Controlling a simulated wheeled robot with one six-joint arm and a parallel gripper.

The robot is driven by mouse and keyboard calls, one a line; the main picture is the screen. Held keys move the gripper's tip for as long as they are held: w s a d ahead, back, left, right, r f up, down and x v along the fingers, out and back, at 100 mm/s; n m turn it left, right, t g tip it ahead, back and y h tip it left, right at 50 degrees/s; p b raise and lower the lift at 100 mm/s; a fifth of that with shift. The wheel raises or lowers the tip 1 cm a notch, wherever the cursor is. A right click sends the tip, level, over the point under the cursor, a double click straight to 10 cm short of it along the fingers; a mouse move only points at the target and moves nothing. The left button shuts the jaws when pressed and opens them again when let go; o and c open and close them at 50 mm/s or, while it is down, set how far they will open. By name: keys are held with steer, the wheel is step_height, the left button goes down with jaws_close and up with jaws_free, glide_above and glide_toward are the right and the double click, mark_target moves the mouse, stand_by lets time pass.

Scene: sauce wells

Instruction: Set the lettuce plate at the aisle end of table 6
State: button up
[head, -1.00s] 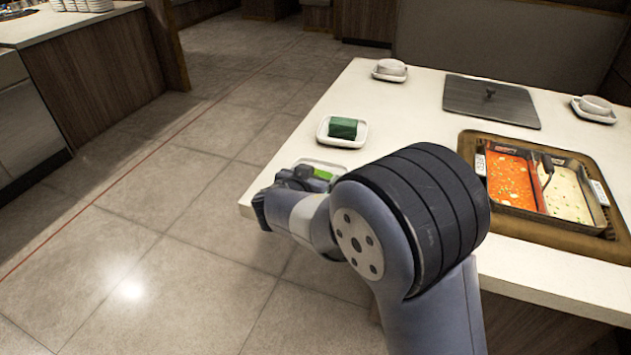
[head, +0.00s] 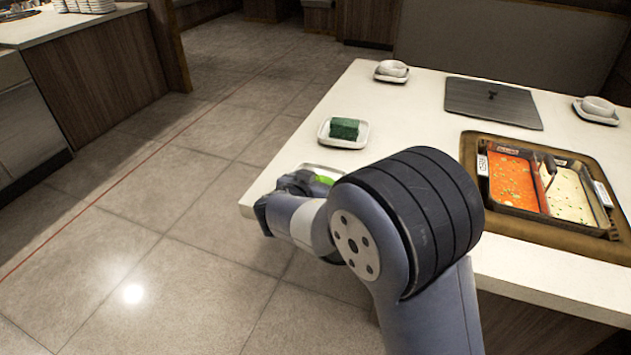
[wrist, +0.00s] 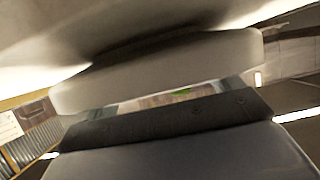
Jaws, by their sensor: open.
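The lettuce plate (head: 334,170) is a small white dish with bright green on it. It sits at the near left end of the white table (head: 400,112), by the aisle, partly hidden behind my wrist. My gripper (head: 298,183) is at that table edge, right beside the plate; its fingertips are mostly hidden by my arm in the head view. I cannot tell whether the jaws touch the plate rim.
A white plate with a dark green block (head: 344,130) stands just behind. A two-part pot of red and pale broth (head: 540,190) is set in the table at right. A grey lid (head: 492,103) and bowls (head: 392,69) are farther back. The aisle floor (head: 150,220) is clear.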

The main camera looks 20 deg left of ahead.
steer(key=shift+r, duration=0.2)
steer(key=v, duration=1.2)
steer(key=shift+f, duration=0.15)
